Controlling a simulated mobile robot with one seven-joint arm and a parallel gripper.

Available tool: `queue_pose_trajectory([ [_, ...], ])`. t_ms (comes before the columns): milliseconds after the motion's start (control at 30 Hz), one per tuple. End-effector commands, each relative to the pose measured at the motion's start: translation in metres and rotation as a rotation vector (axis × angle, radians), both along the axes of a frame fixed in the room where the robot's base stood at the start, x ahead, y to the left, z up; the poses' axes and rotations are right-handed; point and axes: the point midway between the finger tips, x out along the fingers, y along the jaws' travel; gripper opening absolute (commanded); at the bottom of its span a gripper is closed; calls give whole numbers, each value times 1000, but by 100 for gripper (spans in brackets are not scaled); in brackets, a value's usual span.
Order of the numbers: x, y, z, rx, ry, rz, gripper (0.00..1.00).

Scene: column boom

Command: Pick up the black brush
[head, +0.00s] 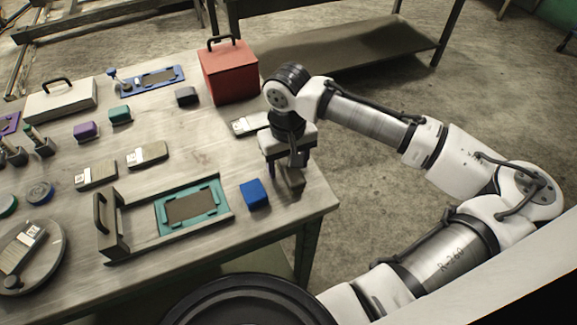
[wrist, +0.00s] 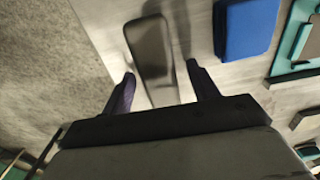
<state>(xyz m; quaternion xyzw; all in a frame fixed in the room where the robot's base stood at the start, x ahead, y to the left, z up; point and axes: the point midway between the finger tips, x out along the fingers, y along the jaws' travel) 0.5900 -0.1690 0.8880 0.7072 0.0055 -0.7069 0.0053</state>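A dark block-like object with a rounded end (wrist: 150,50) lies on the table near its right edge; I take it for the black brush. In the head view its dark brownish end (head: 292,179) shows just below my gripper (head: 286,160), and the rest is hidden. In the wrist view my gripper (wrist: 160,76) is open, with one finger on each side of the near, lighter part of the object. The fingers look apart from it. I cannot tell how high they are above the table.
A blue block (head: 255,193) stands close by, with a teal tray (head: 162,222) beyond it. A pale brush (head: 245,125) lies behind my gripper and a red box (head: 229,72) stands at the back. The table's right edge is near, with open floor beyond.

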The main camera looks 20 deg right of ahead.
Motion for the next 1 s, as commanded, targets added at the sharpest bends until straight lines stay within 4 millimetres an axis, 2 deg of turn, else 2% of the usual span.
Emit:
queue_pose_trajectory([
  [67, 0, 0, 0, 0, 0, 0, 50],
  [367, 0, 0, 0, 0, 0, 0, 10],
  [633, 0, 0, 2, 0, 0, 0, 10],
  [767, 1, 0, 8, -1, -1, 0, 10],
  [867, 1, 0, 20, -1, -2, 0, 10],
  [1000, 1, 0, 52, -1, -4, 1, 10],
])
